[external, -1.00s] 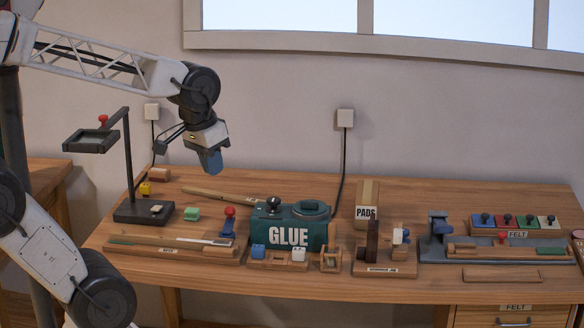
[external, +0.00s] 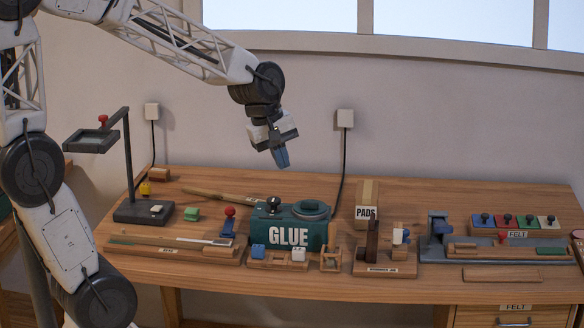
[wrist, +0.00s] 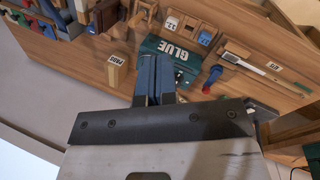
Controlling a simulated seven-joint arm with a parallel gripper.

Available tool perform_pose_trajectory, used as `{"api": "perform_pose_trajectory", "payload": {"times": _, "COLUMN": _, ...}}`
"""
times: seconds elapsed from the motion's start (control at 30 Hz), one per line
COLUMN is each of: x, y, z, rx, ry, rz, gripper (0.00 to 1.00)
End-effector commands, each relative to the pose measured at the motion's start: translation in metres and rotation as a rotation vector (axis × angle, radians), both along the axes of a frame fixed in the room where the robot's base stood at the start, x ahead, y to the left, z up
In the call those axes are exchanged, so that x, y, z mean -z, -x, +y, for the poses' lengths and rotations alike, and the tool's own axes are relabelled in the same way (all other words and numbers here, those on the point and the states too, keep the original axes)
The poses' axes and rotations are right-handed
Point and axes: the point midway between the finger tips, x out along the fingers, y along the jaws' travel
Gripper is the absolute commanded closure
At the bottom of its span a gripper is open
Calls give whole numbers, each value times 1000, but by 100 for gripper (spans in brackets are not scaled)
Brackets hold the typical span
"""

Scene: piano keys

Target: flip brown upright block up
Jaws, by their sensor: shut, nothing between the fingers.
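The brown upright block (external: 372,240) is a tall dark piece standing on a labelled wooden base (external: 384,268), right of the teal GLUE box, in the external view. A dark brown piece near the top of the wrist view (wrist: 105,15) looks like the same block. My gripper (external: 283,160) is in the air above and behind the GLUE box, up and left of the block and well apart from it. Its blue fingers (wrist: 154,82) are together with nothing between them. They hide part of the bench in the wrist view.
The GLUE box (external: 290,226) and the PADS box (external: 367,204) stand near the block. A grey post stand (external: 130,165) is at left. Bare bench lies behind.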

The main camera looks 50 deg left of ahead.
Motion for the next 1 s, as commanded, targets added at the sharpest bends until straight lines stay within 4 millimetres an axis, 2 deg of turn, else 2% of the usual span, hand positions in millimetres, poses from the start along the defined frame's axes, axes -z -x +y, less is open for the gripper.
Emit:
{"api": "perform_pose_trajectory", "payload": {"times": 0.6, "x": 50, "y": -110, "z": 8, "rx": -734, "ry": 252, "rz": 147, "gripper": 100}}
{"api": "perform_pose_trajectory", "payload": {"times": 0.8, "x": 66, "y": -137, "z": 11, "rx": -924, "ry": 314, "rz": 189, "gripper": 100}}
{"api": "perform_pose_trajectory", "payload": {"times": 1.0, "x": 76, "y": -149, "z": 13, "rx": -1022, "ry": 345, "rz": 212, "gripper": 100}}
